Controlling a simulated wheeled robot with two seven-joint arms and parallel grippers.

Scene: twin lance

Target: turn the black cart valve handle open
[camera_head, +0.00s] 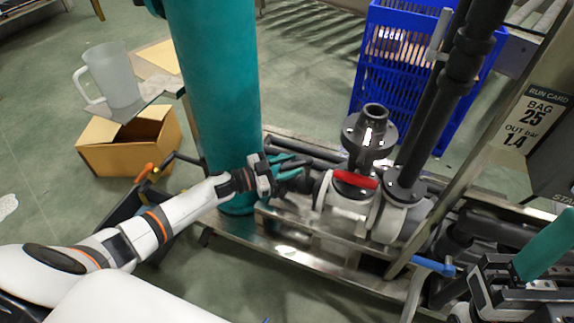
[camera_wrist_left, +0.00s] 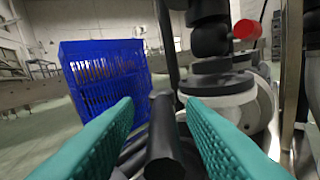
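The black valve handle (camera_wrist_left: 164,142) shows as a dark rounded bar in the left wrist view, pointing up between my left gripper's two teal fingers. Clear gaps show on both sides of it. My left gripper (camera_head: 291,167) is open, beside the white and black valve piping in the head view. The handle is small and partly hidden by the fingers there, so contact cannot be told. My right gripper (camera_head: 535,255) is at the lower right of the head view; one teal finger shows, and its opening cannot be made out.
A red valve handle (camera_head: 355,179) sits on the white valve just right of my left gripper. A teal column (camera_head: 213,80) stands close on the left. A blue crate (camera_head: 402,62), dark vertical pipes (camera_head: 440,105) and a blue lever (camera_head: 433,265) are also near.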

